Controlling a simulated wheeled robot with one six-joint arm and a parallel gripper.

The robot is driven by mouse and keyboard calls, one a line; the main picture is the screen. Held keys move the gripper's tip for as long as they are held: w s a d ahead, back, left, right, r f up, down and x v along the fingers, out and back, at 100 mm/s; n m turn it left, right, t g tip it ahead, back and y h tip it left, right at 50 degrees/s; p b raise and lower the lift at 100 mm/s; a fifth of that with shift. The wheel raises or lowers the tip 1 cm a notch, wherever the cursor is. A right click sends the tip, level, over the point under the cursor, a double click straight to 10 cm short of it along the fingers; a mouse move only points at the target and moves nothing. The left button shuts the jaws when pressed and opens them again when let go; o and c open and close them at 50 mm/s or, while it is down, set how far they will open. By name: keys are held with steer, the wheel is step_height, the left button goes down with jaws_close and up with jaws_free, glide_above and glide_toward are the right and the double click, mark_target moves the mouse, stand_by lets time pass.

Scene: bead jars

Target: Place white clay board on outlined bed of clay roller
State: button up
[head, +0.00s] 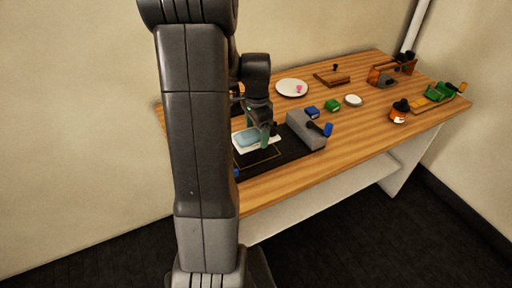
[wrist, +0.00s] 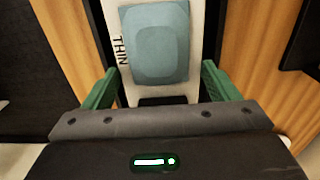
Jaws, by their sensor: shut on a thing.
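The white clay board (head: 242,148) carries a pale blue clay slab (head: 247,137) and shows over the left part of the black bed (head: 293,153) of the clay roller (head: 306,130). Part of a thin yellow outline shows on the bed below and right of the board. My gripper (head: 262,140) is shut on the board. In the wrist view, its green fingers (wrist: 158,70) stand either side of the board (wrist: 112,14), which is marked "THIN". I cannot tell whether the board touches the bed. The bed's far part is hidden by my arm.
Blue (head: 312,112) and green (head: 333,105) blocks and a white round piece (head: 353,100) lie behind the roller. A white plate (head: 292,88) stands farther back. An orange jar (head: 399,112) and a green tool (head: 439,91) are at right. The table's front right is clear.

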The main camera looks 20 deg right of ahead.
mark_target(257, 151)
steer(key=shift+f, duration=2.95)
steer(key=shift+f, duration=0.15)
steer(key=o, duration=1)
step_height(257, 151, up, 12)
steer(key=shift+r, duration=0.2)
